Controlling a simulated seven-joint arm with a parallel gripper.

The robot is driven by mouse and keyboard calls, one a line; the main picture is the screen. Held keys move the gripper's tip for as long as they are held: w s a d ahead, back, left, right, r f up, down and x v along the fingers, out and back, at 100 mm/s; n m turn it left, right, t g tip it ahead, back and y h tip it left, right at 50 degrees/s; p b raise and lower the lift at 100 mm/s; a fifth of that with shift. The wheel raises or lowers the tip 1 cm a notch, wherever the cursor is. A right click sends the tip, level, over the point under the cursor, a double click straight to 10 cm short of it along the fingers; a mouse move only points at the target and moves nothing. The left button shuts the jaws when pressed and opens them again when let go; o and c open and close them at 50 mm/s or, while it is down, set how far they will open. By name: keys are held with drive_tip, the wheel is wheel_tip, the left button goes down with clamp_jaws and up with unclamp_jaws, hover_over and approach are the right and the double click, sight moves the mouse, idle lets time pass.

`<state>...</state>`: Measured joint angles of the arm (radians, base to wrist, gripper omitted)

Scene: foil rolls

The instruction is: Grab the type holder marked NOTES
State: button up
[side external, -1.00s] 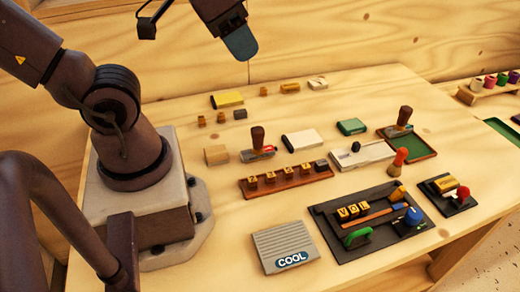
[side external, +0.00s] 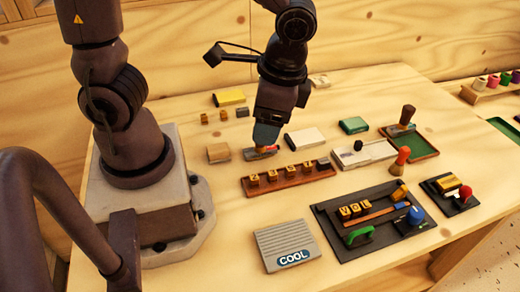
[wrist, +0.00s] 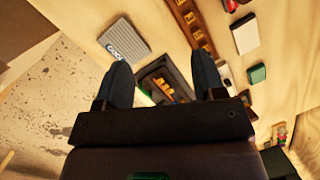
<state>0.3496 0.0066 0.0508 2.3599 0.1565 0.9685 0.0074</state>
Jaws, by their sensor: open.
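I cannot read the word NOTES on anything in view. A small grey-and-red holder (side external: 258,153) lies behind the wooden type rack (side external: 290,177); its upper part is hidden behind my gripper (side external: 266,136). A similar holder with an upright brown handle (side external: 407,114) stands at the green pad (side external: 412,143); no label on it is legible. My gripper points down in front of the first holder in the side view, its height above the table unclear. In the wrist view its fingers (wrist: 162,80) are apart and empty, with the dark tray showing between them.
A dark tray (side external: 335,238) with VOL blocks sits at the front right, beside a grey ribbed box (side external: 266,243) marked COOL. White boxes (side external: 305,139), a green box (side external: 354,125) and a tan block (side external: 219,153) stand nearby.

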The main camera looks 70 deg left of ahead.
drive_tip(key=a+f+m+y, duration=0.1)
drive_tip(key=f+m+y, duration=0.3)
drive_tip(key=f+y, duration=0.1)
drive_tip(key=w+a+f+m+y, duration=0.1)
drive_tip(key=f+m+y, duration=0.3)
drive_tip(key=f+y, duration=0.1)
drive_tip(key=a+f+m+y, duration=0.1)
drive_tip(key=f+m+y, duration=0.3)
drive_tip(key=f, duration=0.3)
drive_tip(key=shift+w+a+y, duration=0.15)
drive_tip(key=shift+a+y, duration=0.25)
drive_tip(key=w, duration=0.1)
drive_tip(key=w+m+t+y, duration=0.1)
drive_tip(key=shift+w+r+t, duration=0.3)
drive_tip(key=shift+w+r, duration=0.1)
drive_tip(key=a, duration=0.6)
drive_tip(key=shift+a+r, duration=0.2)
drive_tip(key=shift+a, duration=0.1)
drive_tip(key=a, duration=0.6)
drive_tip(key=shift+a+f, duration=0.2)
clamp_jaws()
